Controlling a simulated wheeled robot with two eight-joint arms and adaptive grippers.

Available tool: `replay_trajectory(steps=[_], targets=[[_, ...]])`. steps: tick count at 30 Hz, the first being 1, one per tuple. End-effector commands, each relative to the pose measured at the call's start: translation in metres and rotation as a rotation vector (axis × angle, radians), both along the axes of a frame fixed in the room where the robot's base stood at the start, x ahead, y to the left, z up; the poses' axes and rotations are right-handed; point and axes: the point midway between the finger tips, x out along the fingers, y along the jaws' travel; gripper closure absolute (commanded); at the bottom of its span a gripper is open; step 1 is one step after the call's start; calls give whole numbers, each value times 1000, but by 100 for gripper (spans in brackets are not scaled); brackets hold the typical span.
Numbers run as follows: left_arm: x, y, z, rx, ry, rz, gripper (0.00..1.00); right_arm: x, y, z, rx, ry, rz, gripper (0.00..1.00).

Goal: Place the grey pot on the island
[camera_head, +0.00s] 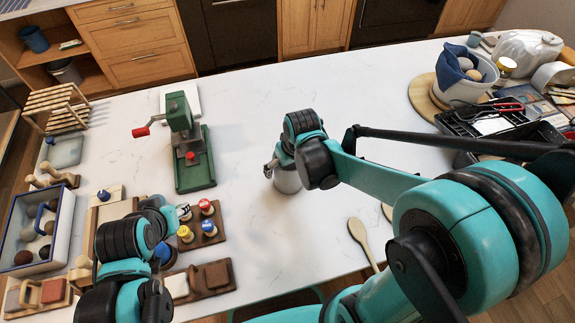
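A small grey pot (288,182) shows in the head view near the middle of the white island top (330,215). It looks upright; whether its base touches the top is hard to tell. My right gripper (271,167) is at the pot's upper left side, and my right wrist hides the pot's top. I cannot tell if the fingers are closed on it. My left gripper (182,213) is low over the left side, beside a rack of coloured knobs, partly hidden by my own wrist. Its finger opening is unclear.
A green press (195,160) stands left of centre. A blue-edged box of balls (28,262) and wooden blocks (205,278) crowd the left. A white pot with blue cloth (468,85) and black trays (470,122) fill the far right. A wooden spoon (360,235) lies in front.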

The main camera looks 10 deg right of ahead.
Motion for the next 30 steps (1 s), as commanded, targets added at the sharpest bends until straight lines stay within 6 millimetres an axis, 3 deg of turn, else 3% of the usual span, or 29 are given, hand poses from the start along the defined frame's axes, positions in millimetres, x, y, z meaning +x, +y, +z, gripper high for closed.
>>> replay_trajectory(steps=[11,14,24,30], targets=[[0,0,5,0,0,0,60,0,0,6,0,0,0,4],[0,0,10,0,0,0,60,-4,-1,20,0,0,0,4],[0,0,35,0,0,0,60,-23,-5,92,0,0,-1,4],[0,0,41,0,0,0,60,-30,-7,115,0,0,0,4]])
